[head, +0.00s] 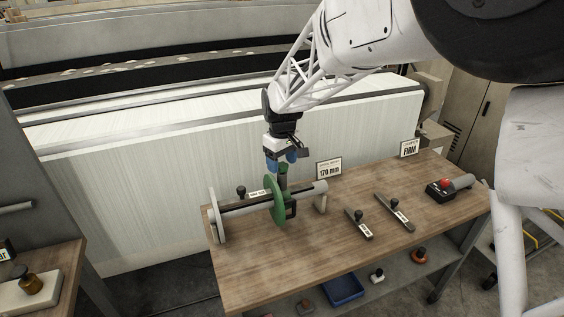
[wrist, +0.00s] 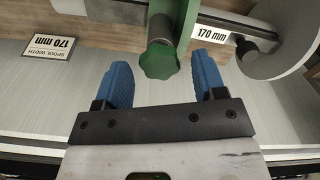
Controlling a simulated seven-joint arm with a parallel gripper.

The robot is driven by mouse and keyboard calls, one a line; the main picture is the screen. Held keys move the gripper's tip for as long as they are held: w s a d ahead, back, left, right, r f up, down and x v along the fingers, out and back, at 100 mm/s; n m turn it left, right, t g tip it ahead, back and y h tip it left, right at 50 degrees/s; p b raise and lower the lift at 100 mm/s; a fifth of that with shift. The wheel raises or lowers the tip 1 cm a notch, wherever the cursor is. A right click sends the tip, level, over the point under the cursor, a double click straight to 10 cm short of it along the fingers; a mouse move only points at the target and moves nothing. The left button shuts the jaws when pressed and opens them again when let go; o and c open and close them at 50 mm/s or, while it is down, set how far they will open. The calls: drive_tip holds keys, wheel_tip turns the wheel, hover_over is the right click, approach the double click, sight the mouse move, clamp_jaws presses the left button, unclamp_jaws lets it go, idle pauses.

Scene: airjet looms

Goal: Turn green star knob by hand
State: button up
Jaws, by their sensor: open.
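The green star knob (wrist: 160,61) shows in the wrist view on a short threaded stem, at the top of a green bracket. In the head view the green bracket and its disc (head: 276,203) sit on a dark rail at the left part of the workbench; the knob there is partly hidden by my fingers. My gripper (wrist: 162,82) is open, with one blue finger on each side of the knob. I see a gap between the knob and each finger. In the head view my gripper (head: 282,161) points down just above the bracket.
The wooden workbench (head: 330,262) carries the rail fixture with a pale end disc (head: 217,215). A 170 mm sign (head: 329,169) stands close on the right. Two flat handled tools (head: 395,212) and a red-button box (head: 445,186) lie further right. The white loom sheet (head: 150,185) rises behind.

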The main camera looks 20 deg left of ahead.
drive_tip(key=shift+r, duration=2.85)
drive_tip(key=shift+r, duration=0.1)
wheel_tip(320, 180, up, 8)
drive_tip(key=shift+f, duration=0.2)
